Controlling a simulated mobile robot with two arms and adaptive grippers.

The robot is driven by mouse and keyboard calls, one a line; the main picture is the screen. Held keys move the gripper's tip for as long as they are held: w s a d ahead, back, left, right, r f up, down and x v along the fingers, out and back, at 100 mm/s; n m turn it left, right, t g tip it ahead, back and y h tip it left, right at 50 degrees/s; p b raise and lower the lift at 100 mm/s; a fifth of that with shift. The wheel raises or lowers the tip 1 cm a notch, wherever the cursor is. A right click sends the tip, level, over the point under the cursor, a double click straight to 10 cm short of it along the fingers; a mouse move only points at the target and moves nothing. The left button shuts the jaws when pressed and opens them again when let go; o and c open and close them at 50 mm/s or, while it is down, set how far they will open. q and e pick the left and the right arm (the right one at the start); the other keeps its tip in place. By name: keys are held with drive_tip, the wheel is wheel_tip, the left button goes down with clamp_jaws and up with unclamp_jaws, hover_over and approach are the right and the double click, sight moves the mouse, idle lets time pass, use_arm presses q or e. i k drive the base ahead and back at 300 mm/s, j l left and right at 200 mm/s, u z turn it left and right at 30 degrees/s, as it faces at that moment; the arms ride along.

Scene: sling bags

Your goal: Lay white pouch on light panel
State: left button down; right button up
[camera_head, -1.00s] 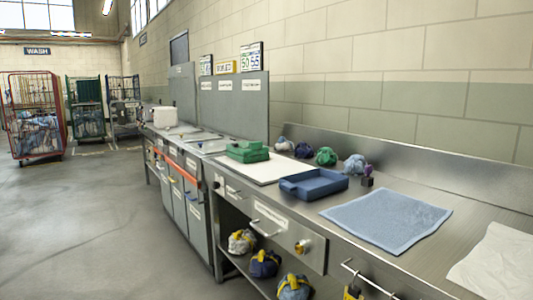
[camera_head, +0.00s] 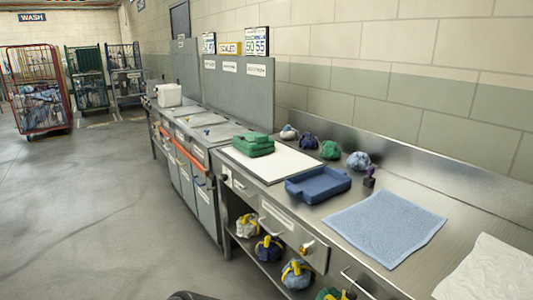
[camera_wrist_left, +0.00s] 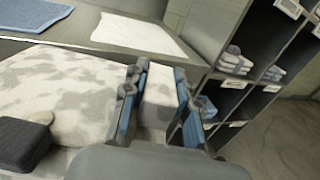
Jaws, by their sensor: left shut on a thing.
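The head view shows neither gripper.
A blue tray (camera_head: 318,186) stands beside the panel. A blue towel (camera_head: 385,226) and a white cloth (camera_head: 490,272) lie to the right. Small bundles (camera_head: 330,149) line the counter's back. Yellow-tied bundles (camera_head: 270,248) sit on the shelf below. The panel's near part is clear.

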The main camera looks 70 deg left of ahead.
sight(276, 162)
drive_tip(key=k+j, duration=0.1)
drive_tip(key=j, duration=0.3)
drive_tip(key=k+j, duration=0.1)
drive_tip(key=j, duration=0.75)
drive_tip(key=k+j, duration=0.15)
drive_tip(key=j, duration=0.3)
drive_tip(key=k+j, duration=0.1)
drive_tip(key=j, duration=0.3)
